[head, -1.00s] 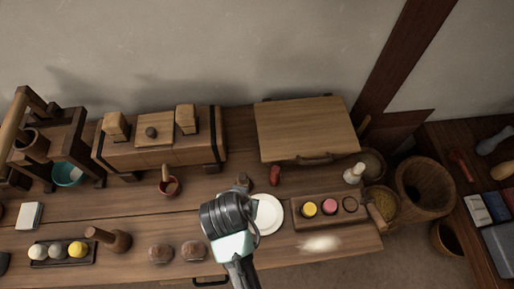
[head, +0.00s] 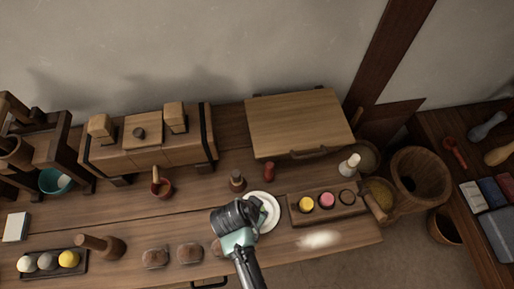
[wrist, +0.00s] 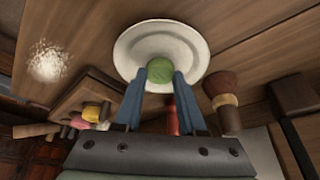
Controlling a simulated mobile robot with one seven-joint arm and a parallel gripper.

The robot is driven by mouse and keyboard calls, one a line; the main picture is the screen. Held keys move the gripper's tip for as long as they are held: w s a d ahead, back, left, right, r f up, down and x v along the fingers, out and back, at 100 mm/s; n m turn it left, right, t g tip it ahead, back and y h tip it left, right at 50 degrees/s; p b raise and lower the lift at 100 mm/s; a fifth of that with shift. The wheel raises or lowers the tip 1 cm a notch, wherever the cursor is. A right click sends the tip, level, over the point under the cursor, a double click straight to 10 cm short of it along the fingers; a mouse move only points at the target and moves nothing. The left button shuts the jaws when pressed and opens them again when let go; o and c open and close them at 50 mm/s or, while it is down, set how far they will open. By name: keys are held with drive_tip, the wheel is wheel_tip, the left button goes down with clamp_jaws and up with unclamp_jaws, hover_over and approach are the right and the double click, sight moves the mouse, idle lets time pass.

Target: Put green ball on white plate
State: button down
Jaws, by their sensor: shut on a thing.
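The green ball (wrist: 160,68) shows in the wrist view between the blue fingertips of my gripper (wrist: 161,76). The gripper is shut on it. I cannot tell whether the ball touches the plate.
A wooden tray (head: 330,217) with yellow and pink pieces stands right of the plate. A red cylinder (head: 269,171) and a dark wooden piece (head: 237,181) stand behind it. White powder (head: 319,239) lies in front of the tray. Several brown lumps (head: 190,253) lie to the left.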

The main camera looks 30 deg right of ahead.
drive_tip(key=shift+f, duration=0.3)
drive_tip(key=shift+f, duration=0.2)
drive_tip(key=shift+c, duration=2.4)
unclamp_jaws()
drive_tip(key=shift+r, duration=0.15)
